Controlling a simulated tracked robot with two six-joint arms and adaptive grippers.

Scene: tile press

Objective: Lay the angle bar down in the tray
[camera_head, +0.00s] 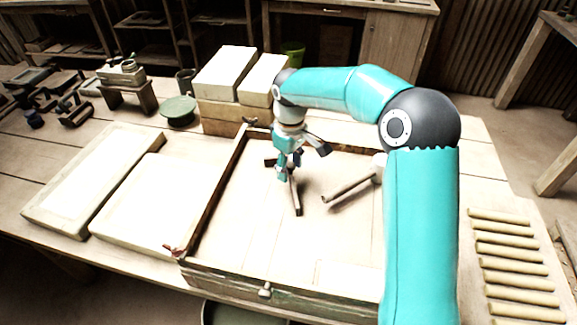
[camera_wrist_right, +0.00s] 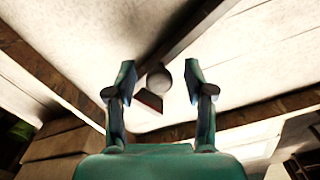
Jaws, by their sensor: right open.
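The wooden tray, a low frame with a pale floor (camera_head: 245,225), lies at the centre of the head view. A dark narrow bar, apparently the angle bar (camera_head: 296,198), is inside it below my right gripper (camera_head: 286,170). In the right wrist view the bar (camera_wrist_right: 205,32) slants from between the fingertips to the upper right. My right gripper (camera_wrist_right: 160,72) is open, its fingers on either side of the bar's near end, with no visible grip. I cannot tell whether the whole bar touches the floor. My left gripper is not in view.
A second rod (camera_head: 350,189) is right of the gripper. Pale slabs (camera_head: 160,200) lie left of the tray, blocks (camera_head: 224,72) stand behind it, and several sticks (camera_head: 512,268) lie at the right. My right arm hides the tray's right side.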

